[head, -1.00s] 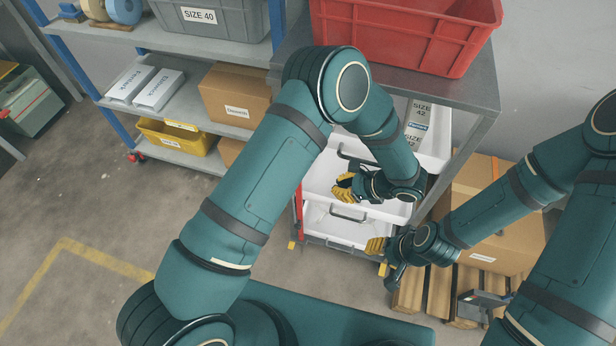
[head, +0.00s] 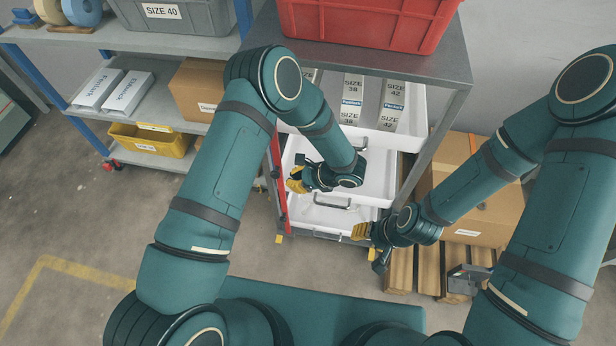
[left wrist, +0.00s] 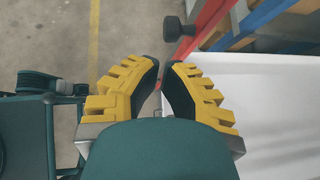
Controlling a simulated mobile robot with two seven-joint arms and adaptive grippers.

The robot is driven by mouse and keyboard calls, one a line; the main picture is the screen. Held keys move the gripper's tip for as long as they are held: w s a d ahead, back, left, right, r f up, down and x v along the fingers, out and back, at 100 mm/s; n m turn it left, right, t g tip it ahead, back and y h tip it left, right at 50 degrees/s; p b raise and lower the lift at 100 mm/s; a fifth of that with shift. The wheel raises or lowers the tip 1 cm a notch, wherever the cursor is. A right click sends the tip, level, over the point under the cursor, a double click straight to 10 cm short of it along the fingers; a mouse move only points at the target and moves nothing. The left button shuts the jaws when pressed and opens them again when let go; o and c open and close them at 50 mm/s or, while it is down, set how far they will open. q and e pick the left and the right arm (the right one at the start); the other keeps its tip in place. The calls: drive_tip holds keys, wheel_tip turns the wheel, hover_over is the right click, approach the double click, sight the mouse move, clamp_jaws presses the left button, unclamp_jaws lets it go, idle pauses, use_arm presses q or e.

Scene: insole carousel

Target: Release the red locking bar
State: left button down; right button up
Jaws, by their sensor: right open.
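The red locking bar (head: 279,192) stands upright along the left front edge of the white drawer unit (head: 380,190). In the left wrist view the bar (left wrist: 208,18) runs slanted at the top, with a black knob (left wrist: 178,28) at its left side. My left gripper (head: 294,181) is just right of the bar in the head view. My right gripper (head: 360,231) is open and empty at the unit's lower right.
A grey table frame (head: 440,60) with a red crate (head: 365,22) stands over the drawers. A shelf rack (head: 60,50) is at the left. A cardboard box (head: 480,195) on a wooden pallet (head: 428,270) is at the right. The floor at front left is clear.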

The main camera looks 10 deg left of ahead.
use_arm(q)
drive_tip(key=shift+w+a+f, duration=0.1)
drive_tip(key=shift+a+f, duration=0.15)
drive_tip(key=shift+a, duration=0.3)
drive_tip(key=shift+w+a+f, duration=0.15)
drive_tip(key=shift+a+f, duration=0.1)
drive_tip(key=shift+a, duration=0.3)
drive_tip(key=shift+w+a+f, duration=0.1)
drive_tip(key=shift+a+f, duration=0.15)
drive_tip(key=shift+a, duration=0.3)
use_arm(e)
drive_tip(key=shift+f, duration=0.2)
use_arm(q)
drive_tip(key=a+b, duration=0.1)
drive_tip(key=a, duration=0.4)
drive_tip(key=shift+b, duration=0.3)
use_arm(e)
drive_tip(key=shift+w+f, duration=0.2)
drive_tip(key=shift+f, duration=0.5)
use_arm(q)
drive_tip(key=p+v, duration=0.2)
drive_tip(key=v, duration=1.1)
drive_tip(key=shift+d, duration=0.65)
use_arm(e)
drive_tip(key=shift+s+d+r, duration=0.3)
drive_tip(key=shift+d+r, duration=0.05)
drive_tip(key=shift+r, duration=0.15)
drive_tip(key=shift+s+d+r, duration=0.3)
drive_tip(key=shift+d+r, duration=0.05)
drive_tip(key=shift+r, duration=0.15)
